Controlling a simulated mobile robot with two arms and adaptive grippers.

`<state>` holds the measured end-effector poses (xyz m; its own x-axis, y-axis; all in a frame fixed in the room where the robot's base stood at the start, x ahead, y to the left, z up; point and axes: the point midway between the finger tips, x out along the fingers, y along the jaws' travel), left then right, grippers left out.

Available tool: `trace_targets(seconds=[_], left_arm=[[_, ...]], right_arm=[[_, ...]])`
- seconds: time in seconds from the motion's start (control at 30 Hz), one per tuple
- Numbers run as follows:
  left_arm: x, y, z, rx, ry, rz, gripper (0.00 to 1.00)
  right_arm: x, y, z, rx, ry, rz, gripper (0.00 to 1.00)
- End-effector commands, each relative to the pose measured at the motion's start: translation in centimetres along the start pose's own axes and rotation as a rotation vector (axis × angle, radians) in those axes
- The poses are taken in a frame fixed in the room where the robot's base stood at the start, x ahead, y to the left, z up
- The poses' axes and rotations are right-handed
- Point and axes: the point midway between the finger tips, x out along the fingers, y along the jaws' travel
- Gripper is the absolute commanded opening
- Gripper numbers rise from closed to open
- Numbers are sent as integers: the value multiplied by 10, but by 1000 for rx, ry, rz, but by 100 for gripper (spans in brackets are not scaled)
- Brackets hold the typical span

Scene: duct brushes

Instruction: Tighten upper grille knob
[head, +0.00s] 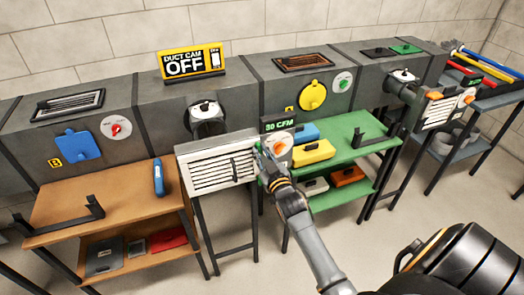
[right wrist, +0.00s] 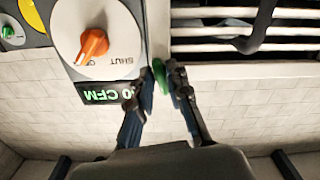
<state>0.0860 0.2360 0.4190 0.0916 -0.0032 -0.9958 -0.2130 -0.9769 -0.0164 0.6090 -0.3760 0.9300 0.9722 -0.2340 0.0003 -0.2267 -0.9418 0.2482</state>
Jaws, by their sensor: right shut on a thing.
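The white louvred grille (head: 212,152) stands in front of the duct's open port in the head view. It carries a dark handle on its slats, and its edge also shows in the right wrist view (right wrist: 215,71). A small green knob (right wrist: 159,75) sits at the grille's upper edge by the dial plate. My right gripper (head: 262,150) reaches the grille's upper right corner; in the right wrist view its fingertips (right wrist: 168,72) are shut on the green knob, hiding part of it. My left gripper is not in view.
A white dial plate with an orange knob (right wrist: 95,43) and a 30 CFM display (head: 278,125) stand close beside my right gripper. A DUCT CAM OFF sign (head: 191,63) stands on the duct.

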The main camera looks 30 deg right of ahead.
Motion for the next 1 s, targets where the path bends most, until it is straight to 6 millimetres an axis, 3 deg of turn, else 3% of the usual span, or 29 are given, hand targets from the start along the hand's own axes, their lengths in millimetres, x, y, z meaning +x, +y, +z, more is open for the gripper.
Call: trace_targets(seconds=[0.33, 0.93, 0.97, 1.0], left_arm=[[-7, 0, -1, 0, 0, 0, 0], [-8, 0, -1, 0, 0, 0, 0], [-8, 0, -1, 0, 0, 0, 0], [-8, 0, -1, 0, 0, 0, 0]], right_arm=[[0, -1, 0, 164, -2, 0, 0], [0, -1, 1, 200, -2, 0, 0], [0, -1, 1, 199, -2, 0, 21], [0, -1, 1, 199, -2, 0, 29]])
